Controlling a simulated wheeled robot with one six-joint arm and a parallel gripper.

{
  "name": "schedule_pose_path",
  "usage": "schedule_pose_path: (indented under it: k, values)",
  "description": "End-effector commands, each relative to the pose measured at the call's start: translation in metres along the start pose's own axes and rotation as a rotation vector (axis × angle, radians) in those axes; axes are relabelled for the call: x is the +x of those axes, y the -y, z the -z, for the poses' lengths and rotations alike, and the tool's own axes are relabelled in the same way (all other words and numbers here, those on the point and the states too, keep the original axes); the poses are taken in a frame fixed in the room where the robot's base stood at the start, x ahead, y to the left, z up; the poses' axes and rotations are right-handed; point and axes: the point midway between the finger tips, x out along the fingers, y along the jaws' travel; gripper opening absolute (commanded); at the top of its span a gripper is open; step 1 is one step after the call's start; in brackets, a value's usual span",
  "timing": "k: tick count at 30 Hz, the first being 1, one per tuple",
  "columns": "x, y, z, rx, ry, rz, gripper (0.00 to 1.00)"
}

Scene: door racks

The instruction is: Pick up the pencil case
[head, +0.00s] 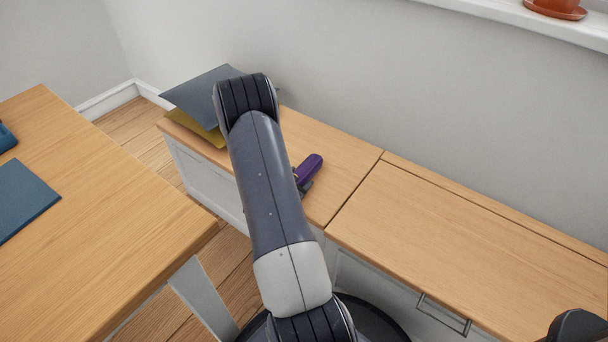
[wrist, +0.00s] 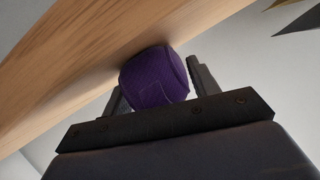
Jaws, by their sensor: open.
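The purple pencil case (head: 309,168) lies on the wooden cabinet top, just right of my arm in the head view, which hides part of it. In the wrist view the pencil case (wrist: 154,80) shows end-on, with one finger on each side of it. My gripper (wrist: 157,80) is open around the case. A small gap shows at the right finger; I cannot tell whether the left finger touches it. In the head view only a small dark part of the gripper shows beside the case.
A dark grey folder (head: 196,97) and a yellow one (head: 208,132) lie at the cabinet's far left end. The cabinet top (head: 450,230) to the right is clear. A wall stands behind it. A wooden desk (head: 100,220) with a blue folder (head: 22,197) is at left.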

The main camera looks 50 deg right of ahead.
Motion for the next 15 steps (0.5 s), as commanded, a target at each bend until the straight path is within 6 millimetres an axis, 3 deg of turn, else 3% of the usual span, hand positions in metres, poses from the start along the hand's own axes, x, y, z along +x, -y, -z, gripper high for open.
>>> schedule_pose_path:
  k: [4, 15]
  values:
    - [-0.0004, 0.0002, 0.0002, 0.0, 0.0, 0.0, 0.57]
    - [-0.0006, 0.0003, 0.0003, 0.001, 0.0, 0.0, 0.27]
